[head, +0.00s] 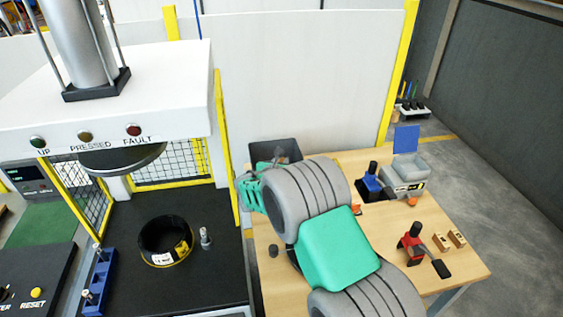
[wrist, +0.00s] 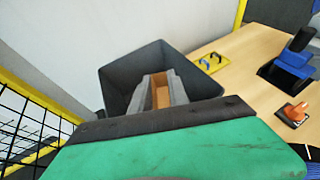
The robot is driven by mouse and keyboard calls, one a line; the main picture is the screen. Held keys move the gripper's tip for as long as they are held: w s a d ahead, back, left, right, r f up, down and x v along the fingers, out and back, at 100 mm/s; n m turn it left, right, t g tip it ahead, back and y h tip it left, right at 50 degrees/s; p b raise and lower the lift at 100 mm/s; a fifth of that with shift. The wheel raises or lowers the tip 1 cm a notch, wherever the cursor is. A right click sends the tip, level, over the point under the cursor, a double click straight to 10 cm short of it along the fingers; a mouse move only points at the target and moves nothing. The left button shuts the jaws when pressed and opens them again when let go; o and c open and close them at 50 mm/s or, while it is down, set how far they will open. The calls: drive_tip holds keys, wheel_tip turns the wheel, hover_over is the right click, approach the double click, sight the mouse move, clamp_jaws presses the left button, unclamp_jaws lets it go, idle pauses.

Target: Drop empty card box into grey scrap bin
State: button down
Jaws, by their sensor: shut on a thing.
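The grey scrap bin (head: 288,147) stands at the back left of the wooden table, partly hidden behind my arm. In the wrist view the bin (wrist: 125,72) lies open in front of and below my gripper (wrist: 160,93). My gripper is shut on the card box (wrist: 161,96), a brown piece seen between the two grey fingers. The fingers and box appear over the bin's opening; their height above its floor cannot be told. In the head view my gripper (head: 274,163) is at the bin, and the box cannot be made out.
A press with a black coil (head: 166,240) stands left. A yellow-framed mesh guard (wrist: 30,125) borders the bin side.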

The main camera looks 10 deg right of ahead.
drive_tip(key=shift+w+d+f, duration=0.1)
drive_tip(key=shift+f, duration=0.8)
drive_tip(key=c, duration=1.3)
unclamp_jaws()
drive_tip(key=shift+r, duration=0.2)
drive_tip(key=b+v, duration=0.2)
drive_tip(key=v, duration=0.9)
drive_tip(key=s+d+r+m+g+y, duration=0.1)
drive_tip(key=s+d+r+m+g, duration=0.15)
drive_tip(key=s+m, duration=0.4)
drive_tip(key=s+d+r+m+g+y, duration=0.1)
drive_tip(key=s+d+r+m+g, duration=0.2)
drive_tip(key=m, duration=0.6)
drive_tip(key=shift+s+a+f+m+g+y+b, duration=0.1)
drive_tip(key=shift+s+a+m+g+y+b, duration=0.4)
drive_tip(key=shift+s+m, duration=2.55)
drive_tip(key=shift+s+a+r+m+g+y+b, duration=0.2)
drive_tip(key=shift+s+m+y, duration=0.35)
drive_tip(key=shift+s+m, duration=2.45)
drive_tip(key=shift+s+a+f+m+g+y+b, duration=0.4)
drive_tip(key=shift+s+m, duration=1.6)
drive_tip(key=shift+s, duration=2)
